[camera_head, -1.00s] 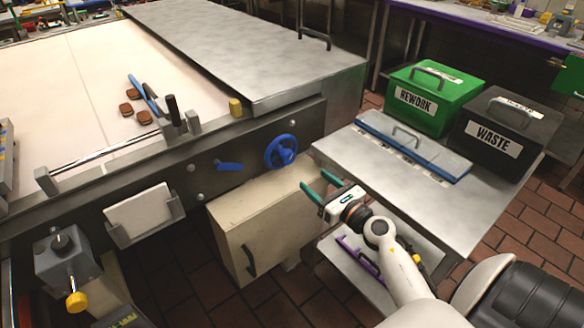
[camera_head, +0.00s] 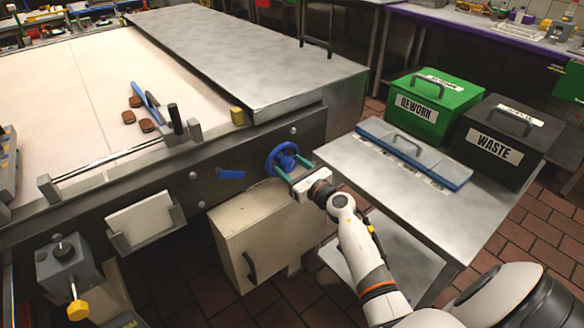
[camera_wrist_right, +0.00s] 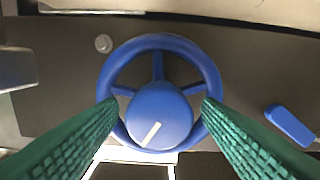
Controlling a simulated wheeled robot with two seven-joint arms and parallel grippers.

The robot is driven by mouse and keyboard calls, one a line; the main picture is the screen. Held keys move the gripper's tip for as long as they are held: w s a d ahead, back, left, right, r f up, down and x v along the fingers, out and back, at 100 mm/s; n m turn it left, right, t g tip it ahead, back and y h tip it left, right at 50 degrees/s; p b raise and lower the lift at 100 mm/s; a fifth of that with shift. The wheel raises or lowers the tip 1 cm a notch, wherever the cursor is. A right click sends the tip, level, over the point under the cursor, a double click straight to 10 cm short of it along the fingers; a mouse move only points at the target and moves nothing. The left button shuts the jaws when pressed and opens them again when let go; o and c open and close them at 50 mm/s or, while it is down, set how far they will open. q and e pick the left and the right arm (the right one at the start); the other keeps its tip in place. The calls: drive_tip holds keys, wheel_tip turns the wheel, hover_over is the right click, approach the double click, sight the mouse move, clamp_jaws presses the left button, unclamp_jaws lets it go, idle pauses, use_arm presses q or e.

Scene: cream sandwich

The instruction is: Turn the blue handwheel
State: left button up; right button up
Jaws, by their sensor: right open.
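The blue handwheel (camera_head: 282,157) is mounted on the dark front panel of the machine, in the middle of the head view. In the right wrist view the handwheel (camera_wrist_right: 158,42) fills the centre, with a round blue hub that bears a white line pointing to the lower left. My right gripper (camera_head: 294,167) is open in front of the wheel. In the wrist view its green fingers (camera_wrist_right: 158,112) stand on either side of the hub and overlap the lower rim; whether they touch it I cannot tell. My left gripper is not in view.
A blue lever (camera_head: 231,173) sits on the panel left of the wheel. A beige cabinet (camera_head: 262,232) is below. A steel side table (camera_head: 400,206) stands to the right, with a green REWORK bin (camera_head: 432,107) and a black WASTE bin (camera_head: 498,140).

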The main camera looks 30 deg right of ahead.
drive_tip(key=c, duration=1)
